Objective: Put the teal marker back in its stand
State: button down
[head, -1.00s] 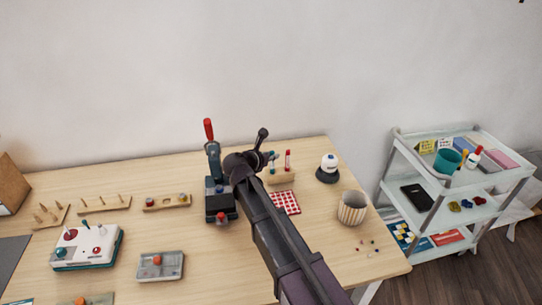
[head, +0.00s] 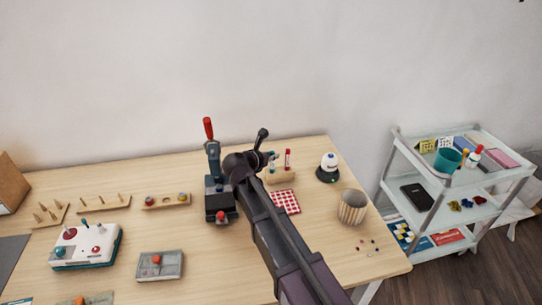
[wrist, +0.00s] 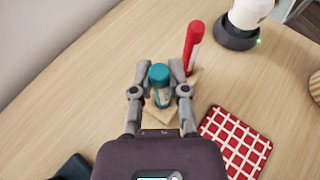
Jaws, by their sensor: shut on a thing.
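The teal marker (wrist: 160,88) stands roughly upright between the two fingers of my gripper (wrist: 160,73) in the wrist view, teal cap towards the camera. My gripper is shut on it. The wooden stand (wrist: 163,117) lies directly below the marker, and a red marker (wrist: 194,46) stands in the stand's far end. I cannot tell whether the teal marker's lower end is in a hole or just above it. In the head view the stand (head: 283,178) and red marker (head: 288,160) show just right of my gripper, which is partly hidden by my arm.
A red checked cloth (wrist: 236,143) lies close to the stand's right. A white round device on a dark base (head: 328,168) stands behind right, and a striped cup (head: 352,208) nearer. A black device with a red-handled lever (head: 214,160) stands left of my gripper.

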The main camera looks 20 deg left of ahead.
jog(key=shift+f, duration=0.1)
jog(key=c, duration=0.5)
grip_release()
jog(key=shift+c, duration=0.2)
